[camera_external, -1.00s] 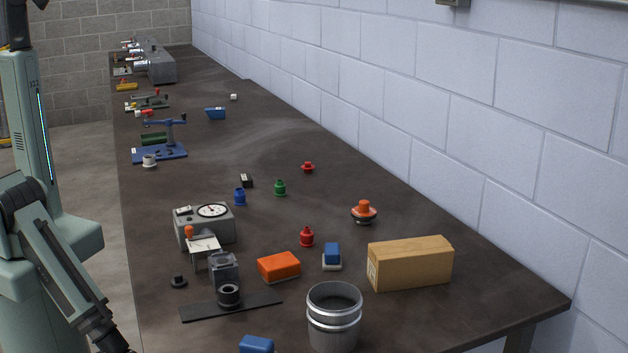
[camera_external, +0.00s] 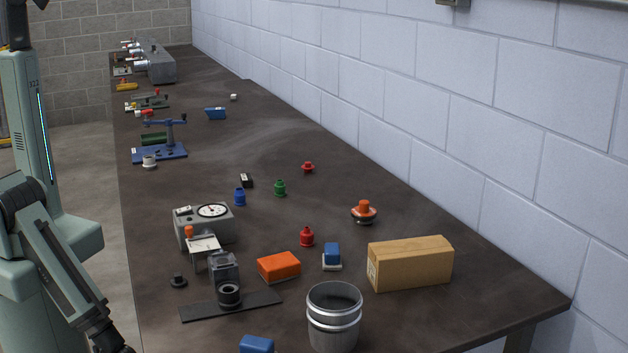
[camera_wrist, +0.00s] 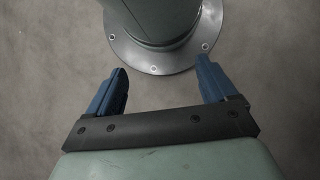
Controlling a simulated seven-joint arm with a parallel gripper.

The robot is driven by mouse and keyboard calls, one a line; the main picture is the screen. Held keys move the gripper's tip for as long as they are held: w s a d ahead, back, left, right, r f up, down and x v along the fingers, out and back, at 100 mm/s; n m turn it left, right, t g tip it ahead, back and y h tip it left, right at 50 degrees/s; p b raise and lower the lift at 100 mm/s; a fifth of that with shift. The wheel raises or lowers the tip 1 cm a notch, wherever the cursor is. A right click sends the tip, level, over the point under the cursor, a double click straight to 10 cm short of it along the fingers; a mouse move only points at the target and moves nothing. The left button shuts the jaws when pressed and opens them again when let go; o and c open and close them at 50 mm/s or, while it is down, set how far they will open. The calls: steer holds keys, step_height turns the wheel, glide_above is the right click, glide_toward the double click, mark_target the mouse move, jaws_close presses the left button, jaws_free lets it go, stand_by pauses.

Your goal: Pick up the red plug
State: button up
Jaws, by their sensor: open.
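A red plug (camera_external: 307,237) with a small knob on top stands upright on the dark workbench, behind the orange block. A second, smaller red piece (camera_external: 307,168) lies farther back; I cannot tell whether it is also a plug. My gripper (camera_wrist: 162,79) shows in the wrist view with its two blue fingers apart and nothing between them. It points down over the grey floor and a round metal base flange, and no plug is in that view. In the external view my arm is at the lower left, beside the bench, and the fingers are out of frame.
Around the red plug are an orange block (camera_external: 279,267), a blue and white block (camera_external: 332,256), a green plug (camera_external: 280,188) and a blue plug (camera_external: 240,197). A metal can (camera_external: 334,318), a wooden block (camera_external: 410,263) and a dial gauge box (camera_external: 205,226) stand nearby. A wall borders the bench's right.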

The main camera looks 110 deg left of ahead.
steer(key=c, duration=0.3)
steer(key=shift+w, duration=0.1)
